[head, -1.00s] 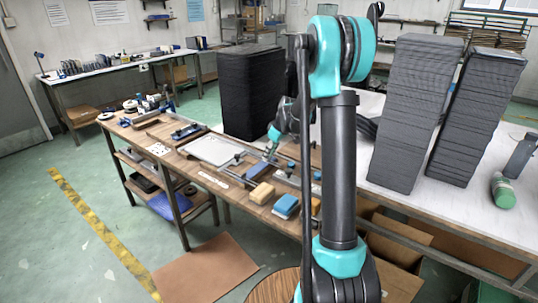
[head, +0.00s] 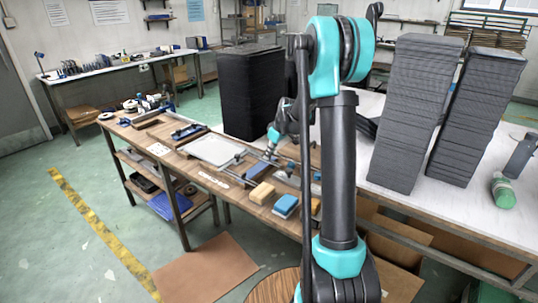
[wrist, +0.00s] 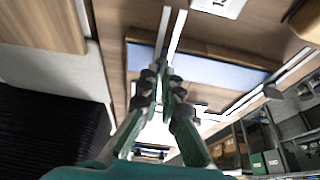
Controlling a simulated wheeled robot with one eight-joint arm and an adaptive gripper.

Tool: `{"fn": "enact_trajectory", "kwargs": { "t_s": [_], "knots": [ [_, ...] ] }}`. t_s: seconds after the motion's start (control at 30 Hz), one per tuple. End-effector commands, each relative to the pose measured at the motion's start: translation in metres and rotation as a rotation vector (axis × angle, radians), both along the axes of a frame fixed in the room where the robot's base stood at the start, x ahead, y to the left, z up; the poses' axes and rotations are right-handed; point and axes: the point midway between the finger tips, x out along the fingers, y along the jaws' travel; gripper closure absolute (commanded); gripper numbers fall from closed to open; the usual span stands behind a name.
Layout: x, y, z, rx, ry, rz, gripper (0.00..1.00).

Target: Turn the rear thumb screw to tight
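My gripper (head: 270,151) hangs over the wooden bench, at the rails near the pale panel (head: 213,150). In the wrist view my gripper (wrist: 161,74) has two green fingers with dark pads that come close together at the tips. A small dark shape lies at the tips, and I cannot tell whether it is the rear thumb screw or whether the fingers touch it. Small dark knobs (head: 238,159) stand along the rail in the head view. They are too small to tell which is the rear thumb screw or how it is turned.
A yellow-tan block (head: 262,193) and a blue block (head: 286,205) lie at the bench's front edge. A black stack (head: 250,95) stands behind the bench. Tall grey stacks (head: 416,115) stand on the white table at right. My arm hides part of the bench.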

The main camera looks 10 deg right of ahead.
Motion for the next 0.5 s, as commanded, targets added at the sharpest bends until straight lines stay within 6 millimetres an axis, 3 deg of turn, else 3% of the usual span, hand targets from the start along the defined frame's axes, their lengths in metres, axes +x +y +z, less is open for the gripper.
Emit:
{"fn": "enact_trajectory", "kwargs": {
  "t_s": [0.5],
  "knots": [
    [-0.0017, 0.0027, 0.0004, -0.001, -0.001, -0.35, 1.0]
  ]
}}
